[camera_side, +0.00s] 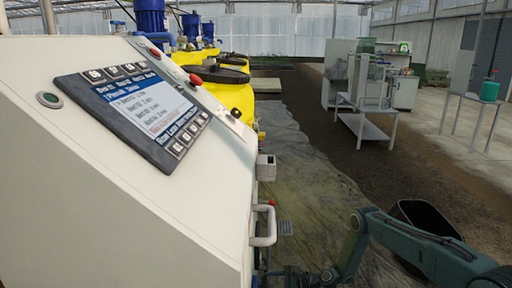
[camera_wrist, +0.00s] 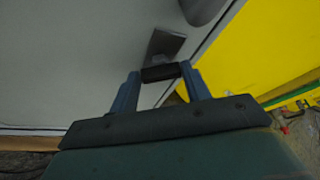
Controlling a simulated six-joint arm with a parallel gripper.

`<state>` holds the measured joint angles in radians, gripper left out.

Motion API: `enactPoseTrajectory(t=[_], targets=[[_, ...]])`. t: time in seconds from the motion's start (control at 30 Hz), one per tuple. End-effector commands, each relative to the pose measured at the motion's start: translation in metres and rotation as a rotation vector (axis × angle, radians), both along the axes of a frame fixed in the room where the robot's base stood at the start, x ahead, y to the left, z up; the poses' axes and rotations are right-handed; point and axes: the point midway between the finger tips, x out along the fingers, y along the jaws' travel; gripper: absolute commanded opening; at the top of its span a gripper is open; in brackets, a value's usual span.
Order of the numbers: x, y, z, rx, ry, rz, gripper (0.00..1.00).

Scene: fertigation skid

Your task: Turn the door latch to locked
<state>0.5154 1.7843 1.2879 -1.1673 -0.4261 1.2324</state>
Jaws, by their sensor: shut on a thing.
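In the wrist view, the door latch (camera_wrist: 161,73) is a short dark bar in front of a grey plate (camera_wrist: 168,44) on the pale cabinet door (camera_wrist: 80,60). My gripper (camera_wrist: 160,82) has one blue-grey finger on each side of the bar and is shut on it. The bar lies nearly level across the picture. No lock marking can be read, so the latch's exact setting is unclear. In the side view my green arm reaches in low from the right towards the cabinet (camera_side: 130,190); the latch cannot be made out there.
A white handle (camera_side: 267,228) sticks out from the cabinet's side, with a red knob above it. A sloping control panel (camera_side: 135,105) is on top. A yellow tank (camera_wrist: 260,45) stands right of the door in the wrist view. A black tub (camera_side: 425,218) stands behind my arm.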

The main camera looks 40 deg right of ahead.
Motion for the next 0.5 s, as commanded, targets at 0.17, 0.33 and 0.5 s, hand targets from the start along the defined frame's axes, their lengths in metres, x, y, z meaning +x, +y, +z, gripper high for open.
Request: enactPoseTrajectory(t=[0.17,0.33,0.5], targets=[[-0.0028,0.0022,-0.0033,-0.113,-0.112,-0.001,0.24],[-0.0043,0.0035,-0.0054,-0.224,-0.223,0.000,0.24],[-0.0053,0.0045,-0.0078,-0.336,-0.334,-0.001,0.24]])
